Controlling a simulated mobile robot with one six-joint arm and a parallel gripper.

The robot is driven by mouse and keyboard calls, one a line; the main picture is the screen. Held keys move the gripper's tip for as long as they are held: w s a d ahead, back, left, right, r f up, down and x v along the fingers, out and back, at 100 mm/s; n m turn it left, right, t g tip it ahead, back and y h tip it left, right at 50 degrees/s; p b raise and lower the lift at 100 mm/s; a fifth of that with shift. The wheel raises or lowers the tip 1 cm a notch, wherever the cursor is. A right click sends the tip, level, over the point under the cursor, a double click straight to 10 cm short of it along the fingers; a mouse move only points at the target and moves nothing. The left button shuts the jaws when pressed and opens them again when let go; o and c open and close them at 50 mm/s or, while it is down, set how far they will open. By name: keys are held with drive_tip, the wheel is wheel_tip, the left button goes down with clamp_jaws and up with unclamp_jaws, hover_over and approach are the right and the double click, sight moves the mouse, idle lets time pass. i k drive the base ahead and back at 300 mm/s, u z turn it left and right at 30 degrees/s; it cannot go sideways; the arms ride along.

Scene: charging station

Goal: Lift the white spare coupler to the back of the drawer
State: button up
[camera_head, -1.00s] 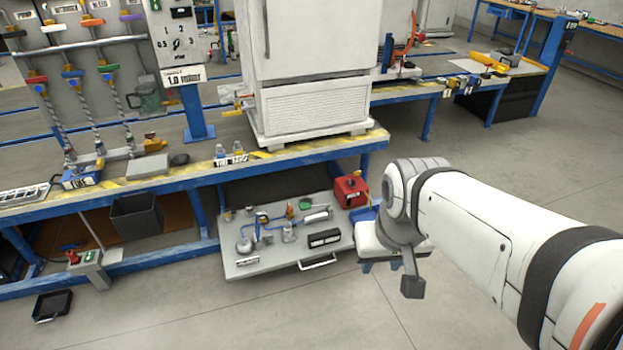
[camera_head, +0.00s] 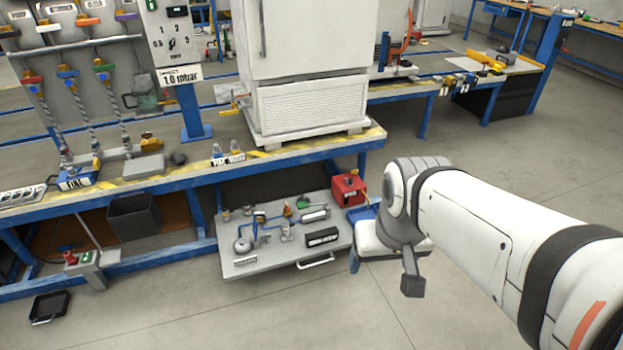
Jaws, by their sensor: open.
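The pulled-out grey drawer (camera_head: 270,262) is under the workbench and holds several small parts. A small white cylindrical piece (camera_head: 314,216), which looks like the white spare coupler, lies in its back right part, behind a black block (camera_head: 322,237). My arm comes in from the right. The dark grey end piece of my gripper (camera_head: 412,286) hangs to the right of the drawer, apart from the coupler. The jaws are open, with nothing visible in them. The arm's white end hides part of them, so the fingertips are not clear.
A red box (camera_head: 348,188) stands at the drawer's back right corner, with a blue tray (camera_head: 362,213) beside it. The workbench edge (camera_head: 300,152) overhangs the drawer's back. A white cabinet (camera_head: 312,110) stands on the bench.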

sight(286, 231)
drive_tip(key=k, duration=1.3)
drive_tip(key=z, duration=0.55)
drive_tip(key=i, duration=3)
drive_tip(key=u, duration=1.4)
drive_tip(key=i, duration=0.7)
drive_tip(key=u, duration=0.3)
drive_tip(key=k, duration=0.9)
drive_tip(key=u, duration=0.15)
